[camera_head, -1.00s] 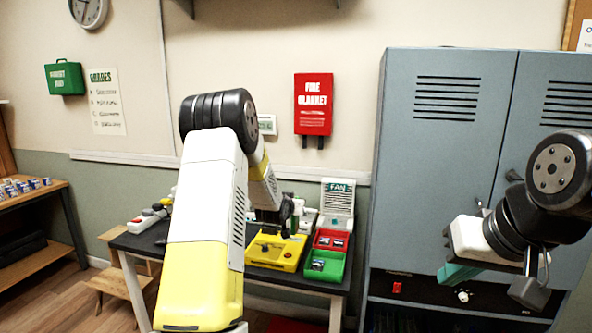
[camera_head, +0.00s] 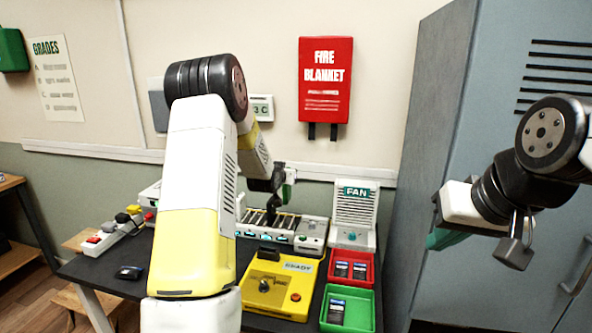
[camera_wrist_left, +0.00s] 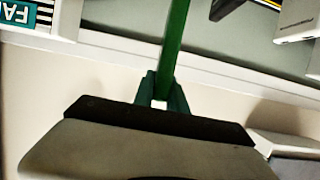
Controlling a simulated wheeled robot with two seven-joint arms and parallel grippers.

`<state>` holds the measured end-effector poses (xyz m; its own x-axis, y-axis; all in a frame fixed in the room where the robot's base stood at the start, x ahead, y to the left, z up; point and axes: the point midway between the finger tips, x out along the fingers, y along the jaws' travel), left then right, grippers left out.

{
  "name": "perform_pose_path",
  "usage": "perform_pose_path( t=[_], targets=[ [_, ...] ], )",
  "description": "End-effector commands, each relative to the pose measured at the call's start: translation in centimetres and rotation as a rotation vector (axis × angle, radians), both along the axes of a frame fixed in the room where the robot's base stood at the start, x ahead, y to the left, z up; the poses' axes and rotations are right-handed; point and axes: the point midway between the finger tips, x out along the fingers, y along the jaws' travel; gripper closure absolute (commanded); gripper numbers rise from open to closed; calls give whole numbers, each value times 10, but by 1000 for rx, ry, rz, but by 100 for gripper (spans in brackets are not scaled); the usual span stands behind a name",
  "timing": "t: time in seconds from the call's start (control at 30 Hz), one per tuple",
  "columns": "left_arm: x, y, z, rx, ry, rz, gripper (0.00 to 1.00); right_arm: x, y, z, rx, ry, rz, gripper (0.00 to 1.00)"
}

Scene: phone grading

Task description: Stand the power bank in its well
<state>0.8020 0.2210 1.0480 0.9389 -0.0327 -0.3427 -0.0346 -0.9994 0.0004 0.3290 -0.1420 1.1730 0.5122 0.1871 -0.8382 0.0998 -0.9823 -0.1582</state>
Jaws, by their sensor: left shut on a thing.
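My left gripper (camera_head: 284,181) is shut on a thin green slab, probably the power bank (camera_wrist_left: 176,40), seen edge-on between the fingers in the left wrist view. In the head view the gripper is small, partly behind my own arm, and above the slotted rack (camera_head: 312,236) at the table's back. The slab looks upright and clear of the rack. I cannot tell which opening is its well. My right gripper (camera_head: 447,236) hangs at the right before the grey cabinet; its teal fingers are partly hidden and their gap does not show.
A yellow fixture (camera_head: 284,279), a red tray (camera_head: 361,258) and a green tray (camera_head: 367,305) with dark phones stand in front of the rack. A white fan unit (camera_head: 355,207) stands right of it. A power strip (camera_head: 107,240) and a dark item (camera_head: 130,272) lie left.

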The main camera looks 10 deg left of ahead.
Motion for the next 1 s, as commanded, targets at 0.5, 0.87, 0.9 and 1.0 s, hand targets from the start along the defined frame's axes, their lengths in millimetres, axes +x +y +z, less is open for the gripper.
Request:
perform_pose_path(
  t=[0.5, 0.87, 0.9, 1.0],
  targets=[
    [0, 0, -53, 0, 2, 0, 100, 0, 0, 0, 0, 0, 0, 100],
    [0, 0, -78, 0, -1, 1, 100, 0, 0, 0, 0, 0, 0, 100],
    [0, 0, -79, 0, -1, 1, 100, 0, 0, 0, 0, 0, 0, 100],
    [0, 0, -80, 0, -1, 1, 100, 0, 0, 0, 0, 0, 0, 100]
  ],
)
